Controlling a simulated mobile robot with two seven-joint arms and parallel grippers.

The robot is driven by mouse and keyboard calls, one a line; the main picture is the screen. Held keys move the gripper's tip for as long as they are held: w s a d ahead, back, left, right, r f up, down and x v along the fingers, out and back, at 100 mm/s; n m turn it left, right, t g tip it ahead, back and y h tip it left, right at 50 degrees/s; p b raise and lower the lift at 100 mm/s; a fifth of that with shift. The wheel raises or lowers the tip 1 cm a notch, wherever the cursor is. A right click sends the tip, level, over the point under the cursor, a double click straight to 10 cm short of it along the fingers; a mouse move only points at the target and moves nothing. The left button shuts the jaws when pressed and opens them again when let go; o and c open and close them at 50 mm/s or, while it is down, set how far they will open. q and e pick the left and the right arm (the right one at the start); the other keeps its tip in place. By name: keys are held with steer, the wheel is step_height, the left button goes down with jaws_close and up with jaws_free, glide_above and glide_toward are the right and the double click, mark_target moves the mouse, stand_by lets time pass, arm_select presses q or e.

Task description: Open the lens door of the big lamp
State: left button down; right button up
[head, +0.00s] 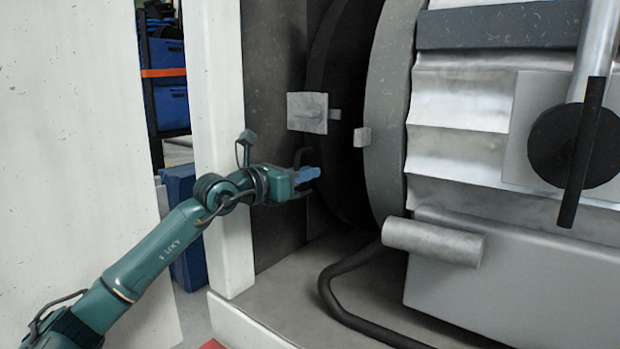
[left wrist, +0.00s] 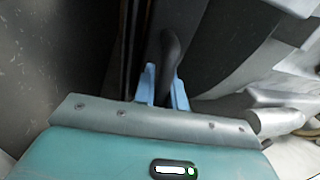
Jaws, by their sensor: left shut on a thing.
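The big lamp (head: 455,140) lies on its side, with a ribbed silver body and a thick grey front ring (head: 386,150). Its round dark lens door (head: 331,75) is at the ring's left, seen almost edge-on; how far it stands from the ring is hard to tell. A dark curved handle (head: 301,154) shows at the door's left side. My left gripper (head: 308,175) is at this handle. In the left wrist view, its blue fingers (left wrist: 163,88) are shut on the dark handle (left wrist: 171,52). The right gripper is out of view.
A pale square plate (head: 305,112) sits just above my left gripper. A black cable (head: 335,300) curves over the shelf floor below. A white post (head: 217,120) and white panel (head: 75,130) stand at left. A metal cylinder (head: 433,242) juts out under the lamp.

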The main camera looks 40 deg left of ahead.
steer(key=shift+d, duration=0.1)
arm_select(q)
steer(key=c, duration=1.5)
jaws_free()
steer(key=shift+o, duration=0.2)
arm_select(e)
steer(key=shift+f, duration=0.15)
